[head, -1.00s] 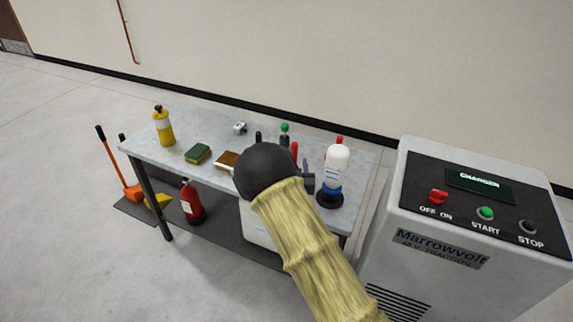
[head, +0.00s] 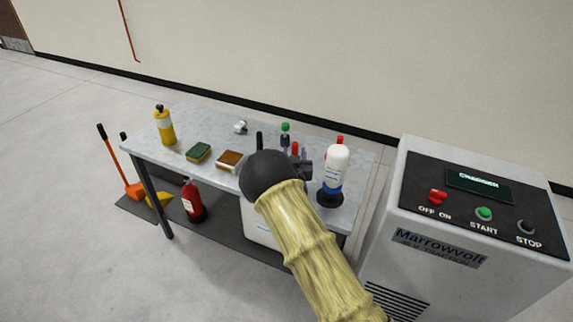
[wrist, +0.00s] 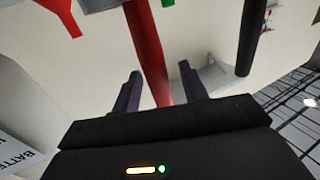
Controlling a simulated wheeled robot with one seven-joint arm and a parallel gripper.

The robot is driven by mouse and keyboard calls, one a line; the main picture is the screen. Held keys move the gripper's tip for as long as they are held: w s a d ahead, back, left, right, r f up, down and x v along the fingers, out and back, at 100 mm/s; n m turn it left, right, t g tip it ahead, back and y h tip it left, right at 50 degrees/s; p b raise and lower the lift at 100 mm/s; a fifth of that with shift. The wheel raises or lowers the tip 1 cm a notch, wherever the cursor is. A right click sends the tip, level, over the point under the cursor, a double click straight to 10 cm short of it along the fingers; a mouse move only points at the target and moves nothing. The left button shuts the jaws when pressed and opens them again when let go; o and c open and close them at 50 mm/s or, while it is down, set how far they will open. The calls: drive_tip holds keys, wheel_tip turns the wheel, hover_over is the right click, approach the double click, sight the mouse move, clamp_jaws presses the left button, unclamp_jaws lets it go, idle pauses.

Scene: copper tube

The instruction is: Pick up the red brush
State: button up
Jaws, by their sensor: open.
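The red brush (head: 295,148) stands on the workbench in the head view, and only its upper part shows beside my arm. In the wrist view, a long red handle (wrist: 147,45), apparently the red brush's, runs down between the two dark fingers of my gripper (wrist: 161,72). The fingers are apart, one on each side of the handle, and I cannot tell whether either touches it. In the head view my gripper (head: 302,168) is mostly hidden behind my round dark wrist. The lower end of the brush is hidden.
On the workbench (head: 180,117), a white bottle (head: 336,165) stands close right of my gripper. A black handle (head: 260,141) and a green-topped item (head: 285,130) are nearby. A brown sponge (head: 230,160) and green sponge (head: 199,152) lie left. A charger cabinet (head: 480,215) stands right.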

drive_tip(key=shift+c, duration=0.2)
idle(0.3)
clamp_jaws()
wheel_tip(320, 180, up, 18)
drive_tip(key=shift+b, duration=0.3)
idle(0.7)
